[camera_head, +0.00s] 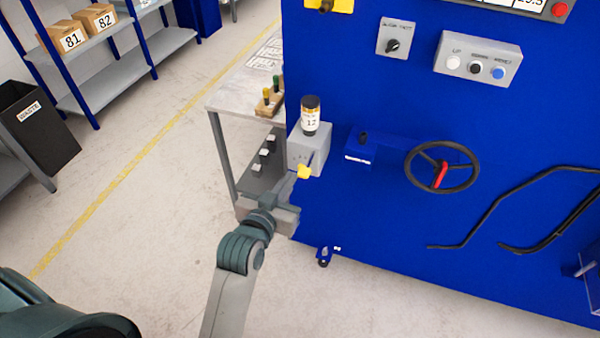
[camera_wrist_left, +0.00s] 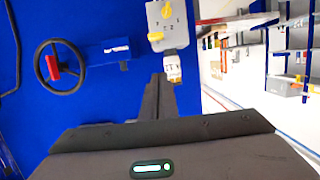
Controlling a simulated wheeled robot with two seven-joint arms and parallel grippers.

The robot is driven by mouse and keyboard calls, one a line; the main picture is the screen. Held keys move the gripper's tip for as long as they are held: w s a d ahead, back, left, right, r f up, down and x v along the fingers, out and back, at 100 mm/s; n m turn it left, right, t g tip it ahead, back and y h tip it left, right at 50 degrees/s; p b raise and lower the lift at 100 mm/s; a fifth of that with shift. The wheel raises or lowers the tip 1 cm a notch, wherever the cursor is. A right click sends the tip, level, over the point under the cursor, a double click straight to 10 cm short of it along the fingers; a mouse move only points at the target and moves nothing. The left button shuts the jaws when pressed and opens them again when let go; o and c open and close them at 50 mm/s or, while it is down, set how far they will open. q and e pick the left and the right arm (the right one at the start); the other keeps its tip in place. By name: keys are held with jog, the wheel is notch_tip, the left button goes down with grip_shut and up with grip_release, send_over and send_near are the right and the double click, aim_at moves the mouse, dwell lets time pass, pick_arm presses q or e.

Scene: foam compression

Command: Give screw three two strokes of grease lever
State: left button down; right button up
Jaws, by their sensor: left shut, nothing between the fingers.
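The grease unit is a grey box (camera_head: 303,148) on the left edge of the blue machine, with a dark-capped bottle (camera_head: 310,118) labelled 12 on top. A yellow knob (camera_head: 304,172) shows low on the box front. My left gripper (camera_head: 294,187) is shut and empty, its tips close to the knob; contact cannot be told. In the left wrist view the box (camera_wrist_left: 180,14) appears upside down beyond the shut fingers (camera_wrist_left: 160,80), with yellow parts and the bottle (camera_wrist_left: 173,68). My right gripper is out of view.
A black handwheel (camera_head: 466,150) with a red handle and bent black rails (camera_head: 500,205) are on the blue machine to the right. A switch panel (camera_head: 478,62) is above. A grey table (camera_head: 235,92) stands behind the box.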

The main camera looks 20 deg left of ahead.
pick_arm(q)
jog(key=p, duration=0.3)
send_over(300, 174)
jog(key=s, duration=0.2)
jog(key=f, duration=0.5)
jog(key=shift+w+d, duration=0.15)
jog(key=shift+d, duration=0.15)
jog(key=shift+f+p, duration=0.3)
jog(key=shift+f, duration=0.25)
